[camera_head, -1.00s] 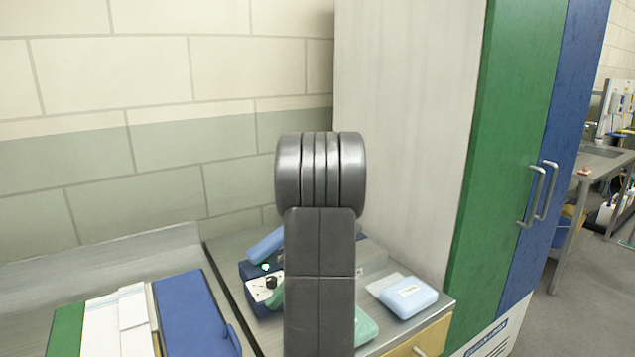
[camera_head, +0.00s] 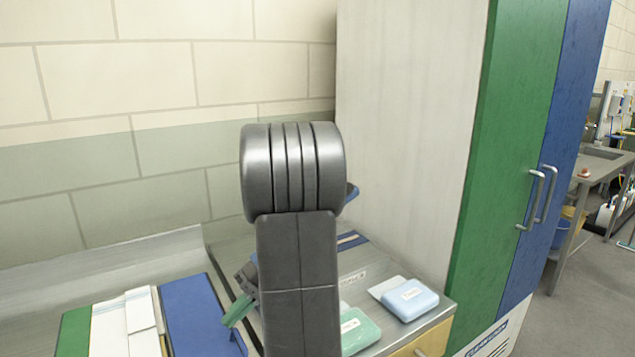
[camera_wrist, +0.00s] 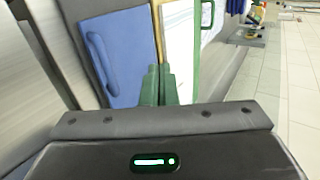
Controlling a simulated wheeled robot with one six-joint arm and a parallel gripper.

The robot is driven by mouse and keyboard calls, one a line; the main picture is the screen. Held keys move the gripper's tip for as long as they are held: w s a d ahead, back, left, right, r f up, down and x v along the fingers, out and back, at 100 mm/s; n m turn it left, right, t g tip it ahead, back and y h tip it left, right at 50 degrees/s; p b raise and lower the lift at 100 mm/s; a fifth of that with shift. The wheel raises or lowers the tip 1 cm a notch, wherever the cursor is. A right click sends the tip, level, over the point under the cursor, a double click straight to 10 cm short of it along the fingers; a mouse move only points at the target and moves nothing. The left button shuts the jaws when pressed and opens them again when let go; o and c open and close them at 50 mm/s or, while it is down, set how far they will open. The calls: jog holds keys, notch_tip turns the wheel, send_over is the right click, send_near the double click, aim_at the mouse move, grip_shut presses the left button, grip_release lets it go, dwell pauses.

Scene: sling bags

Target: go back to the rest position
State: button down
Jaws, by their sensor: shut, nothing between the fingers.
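My gripper (camera_head: 238,308) shows in the head view just left of my dark arm, over the left side of the metal worktop. In the wrist view its two green fingers (camera_wrist: 158,82) are together at the tips, with nothing between them. They point toward the seam between a blue panel with a handle (camera_wrist: 128,45) and white papers (camera_wrist: 182,40). My arm hides part of the worktop behind it.
A blue case (camera_head: 197,315) lies at lower left beside white folded sheets (camera_head: 125,325). A pale blue packet (camera_head: 412,300) and a pale green one (camera_head: 362,332) lie right of my arm. A tall cabinet (camera_head: 410,130) with a green door (camera_head: 505,150) stands at right.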

jog(key=s+a+r+t+h+p, duration=0.2)
jog(key=s+a+t+h+p, duration=0.1)
jog(key=a, duration=0.5)
jog(key=s+a+r+t+h+p, duration=0.3)
jog(key=s+a+h+p, duration=0.2)
jog(key=s+a+h, duration=0.2)
jog(key=shift+a+r, duration=0.25)
jog(key=shift+a, duration=0.45)
dwell(0.4)
dwell(0.4)
